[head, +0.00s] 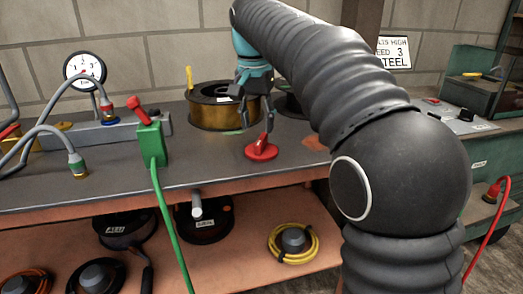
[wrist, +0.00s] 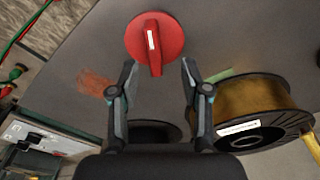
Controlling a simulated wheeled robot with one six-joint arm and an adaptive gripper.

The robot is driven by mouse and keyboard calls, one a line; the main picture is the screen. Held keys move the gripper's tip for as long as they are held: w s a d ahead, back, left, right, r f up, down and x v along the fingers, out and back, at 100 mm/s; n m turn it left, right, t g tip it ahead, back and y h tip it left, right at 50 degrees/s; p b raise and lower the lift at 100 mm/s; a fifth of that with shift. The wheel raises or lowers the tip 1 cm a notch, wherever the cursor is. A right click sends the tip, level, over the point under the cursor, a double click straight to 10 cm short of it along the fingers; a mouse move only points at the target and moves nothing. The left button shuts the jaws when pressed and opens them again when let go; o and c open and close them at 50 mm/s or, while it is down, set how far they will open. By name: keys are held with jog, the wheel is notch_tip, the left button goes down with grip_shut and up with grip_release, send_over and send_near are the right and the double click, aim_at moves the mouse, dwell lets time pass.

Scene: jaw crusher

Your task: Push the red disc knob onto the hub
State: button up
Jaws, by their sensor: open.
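The red disc knob (head: 261,152) lies flat on the grey bench top, its raised grip bar upward. In the wrist view the knob (wrist: 137,38) is at top centre, with a white mark on its bar. My gripper (head: 256,126) points down above the knob. In the wrist view my gripper (wrist: 158,64) is open, its fingers apart on either side of the bar's near end; I cannot tell whether they touch it. I cannot identify the hub for certain.
A gold wire spool (head: 222,112) stands behind the knob, close to my gripper. A green box with a red switch (head: 151,140), a pressure gauge (head: 85,68) and hoses stand at left. Cable coils (head: 293,242) lie on the lower shelf.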

aim_at(261, 138)
jog(key=shift+w+d+f+b, duration=0.1)
jog(key=shift+d+f+b, duration=0.1)
jog(key=shift+f, duration=0.65)
jog(key=shift+w+d+f+b, duration=0.1)
jog(key=shift+f+b, duration=0.1)
jog(key=shift+f, duration=0.65)
jog(key=shift+d+f+b, duration=0.15)
jog(key=shift+f+b, duration=0.05)
jog(key=shift+f, duration=0.65)
grip_shut()
